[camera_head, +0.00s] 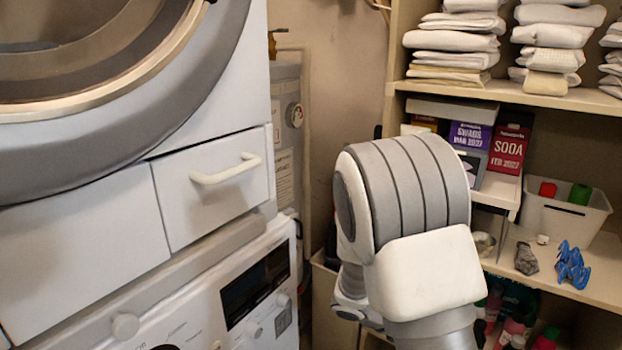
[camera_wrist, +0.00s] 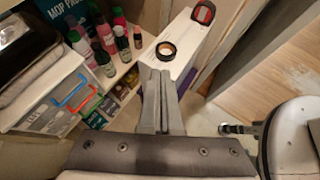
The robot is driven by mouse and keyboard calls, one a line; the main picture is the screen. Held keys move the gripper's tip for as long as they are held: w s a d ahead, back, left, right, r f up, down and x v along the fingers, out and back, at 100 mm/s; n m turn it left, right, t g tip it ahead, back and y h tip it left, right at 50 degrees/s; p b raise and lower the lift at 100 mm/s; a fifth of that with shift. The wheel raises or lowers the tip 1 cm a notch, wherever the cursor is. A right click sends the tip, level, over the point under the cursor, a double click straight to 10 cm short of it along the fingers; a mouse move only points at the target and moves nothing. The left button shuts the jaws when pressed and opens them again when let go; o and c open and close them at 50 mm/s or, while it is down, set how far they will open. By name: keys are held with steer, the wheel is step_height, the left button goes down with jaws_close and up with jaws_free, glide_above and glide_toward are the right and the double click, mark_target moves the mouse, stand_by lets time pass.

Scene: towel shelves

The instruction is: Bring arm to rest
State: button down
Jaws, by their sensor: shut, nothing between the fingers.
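My arm (camera_head: 415,220) is folded up in front of the shelves in the head view, its thick grey and white links hiding part of the lower shelf. My gripper (camera_wrist: 161,75) shows only in the wrist view. Its two grey fingers lie together, shut and empty. The gripper's fingertips appear close to a white box (camera_wrist: 185,45) with a black roll (camera_wrist: 166,49) on it; I cannot tell whether they touch. The gripper itself is hidden in the head view.
Stacked washing machines (camera_head: 215,290) stand at the left. Several bottles (camera_wrist: 105,40) stand left of the fingers. Wooden floor (camera_wrist: 280,75) is clear at right.

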steer(key=s+a+r+m+t+y, duration=0.3)
steer(key=s+a+r+m+y, duration=0.3)
steer(key=s+r+m, duration=0.25)
steer(key=s+a+r+m+t+y, duration=0.3)
steer(key=s+a+r+m+y, duration=0.3)
steer(key=r+m, duration=0.35)
step_height(320, 180, up, 21)
steer(key=s+p, duration=0.1)
steer(key=p, duration=1.9)
steer(key=shift+h, duration=0.4)
steer(key=shift+d+f, duration=0.1)
